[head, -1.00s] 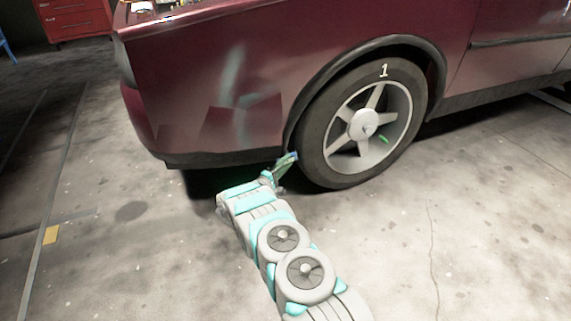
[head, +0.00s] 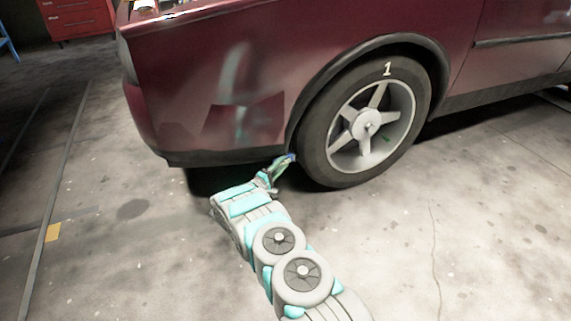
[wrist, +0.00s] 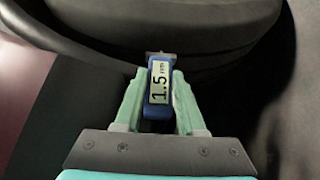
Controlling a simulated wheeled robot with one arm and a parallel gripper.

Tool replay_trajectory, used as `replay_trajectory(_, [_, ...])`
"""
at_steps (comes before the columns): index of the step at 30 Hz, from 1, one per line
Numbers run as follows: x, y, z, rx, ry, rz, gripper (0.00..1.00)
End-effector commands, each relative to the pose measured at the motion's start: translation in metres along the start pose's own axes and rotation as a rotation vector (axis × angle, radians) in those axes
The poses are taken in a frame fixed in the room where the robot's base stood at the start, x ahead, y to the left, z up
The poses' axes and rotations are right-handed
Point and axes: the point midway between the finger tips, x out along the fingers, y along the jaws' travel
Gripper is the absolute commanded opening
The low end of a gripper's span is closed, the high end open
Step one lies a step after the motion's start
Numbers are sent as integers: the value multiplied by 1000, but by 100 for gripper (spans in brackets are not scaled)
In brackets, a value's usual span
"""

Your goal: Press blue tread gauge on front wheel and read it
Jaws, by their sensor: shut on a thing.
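The blue tread gauge (wrist: 160,82) is held between the two green fingers of my gripper (wrist: 160,100) in the wrist view. Its display faces the camera and reads 1.5 mm. The gauge's far tip is at the dark tyre of the front wheel (wrist: 200,28) and looks to be against the tread, though the exact contact is hard to see. In the head view my gripper (head: 277,172) is low at the left edge of the front wheel (head: 318,150), which is marked 1. Only a small bit of blue shows there.
The dark red car (head: 210,90) fills the upper part of the head view, its bumper just above my gripper. A red tool cabinet (head: 75,18) stands at the back left. The concrete floor (head: 470,230) is clear at the right.

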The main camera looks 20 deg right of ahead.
Motion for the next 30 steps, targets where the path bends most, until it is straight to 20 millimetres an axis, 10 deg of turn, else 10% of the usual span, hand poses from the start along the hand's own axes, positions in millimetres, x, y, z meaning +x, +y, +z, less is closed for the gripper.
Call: replay_trajectory(30, [-24, 2, 20, 0, 2, 0, 0])
